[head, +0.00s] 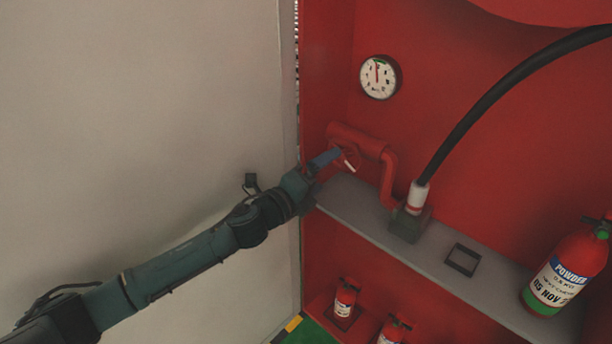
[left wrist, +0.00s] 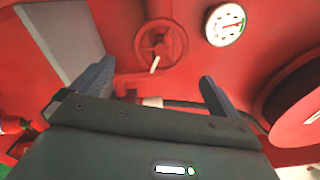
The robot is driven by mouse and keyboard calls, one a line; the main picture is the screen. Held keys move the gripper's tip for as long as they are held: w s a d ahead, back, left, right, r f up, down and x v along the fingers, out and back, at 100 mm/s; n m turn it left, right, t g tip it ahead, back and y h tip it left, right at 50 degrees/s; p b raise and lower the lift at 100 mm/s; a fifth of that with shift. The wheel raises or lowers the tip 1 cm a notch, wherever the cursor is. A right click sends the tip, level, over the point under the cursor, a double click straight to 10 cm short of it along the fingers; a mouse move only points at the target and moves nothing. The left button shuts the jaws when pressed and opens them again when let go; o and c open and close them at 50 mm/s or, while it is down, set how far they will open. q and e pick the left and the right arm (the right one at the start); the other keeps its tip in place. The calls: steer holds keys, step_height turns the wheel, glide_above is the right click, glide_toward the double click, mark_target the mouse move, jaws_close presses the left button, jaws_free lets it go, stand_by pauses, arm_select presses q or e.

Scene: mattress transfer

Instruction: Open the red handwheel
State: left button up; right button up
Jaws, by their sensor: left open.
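The red handwheel (head: 351,155) sits on a red pipe on the cabinet's red inner wall, above the grey shelf. In the head view my left gripper (head: 332,158) partly covers it. In the left wrist view the handwheel (left wrist: 161,42) faces me with its round rim, hub and a short white peg (left wrist: 155,64) below the hub. My left gripper (left wrist: 158,76) is open there, its two blue-grey fingers spread left and right below the wheel, with nothing between them that I can see held. Whether a finger touches the wheel cannot be told. My right gripper is not in view.
A dial gauge (head: 380,77) is on the wall above the wheel. A black hose (head: 490,100) rises from a fitting on the grey shelf (head: 480,290). A fire extinguisher (head: 568,270) stands at right, with smaller ones below. A pale panel (head: 150,110) fills the left.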

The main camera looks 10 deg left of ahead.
arm_select(q)
steer(key=v, duration=0.5)
stand_by(0.3)
steer(key=s+a+f+n+g+y, duration=0.2)
steer(key=s+a+f+n+y, duration=0.1)
steer(key=s+f+n, duration=0.7)
steer(key=s+a+f+n+g+y, duration=0.2)
steer(key=s+a+f+n+y, duration=0.2)
steer(key=s+f+n, duration=0.6)
steer(key=s+n+p, duration=0.1)
steer(key=s+n, duration=0.4)
steer(key=n, duration=0.1)
steer(key=shift+s+f, duration=0.25)
steer(key=shift+s, duration=0.15)
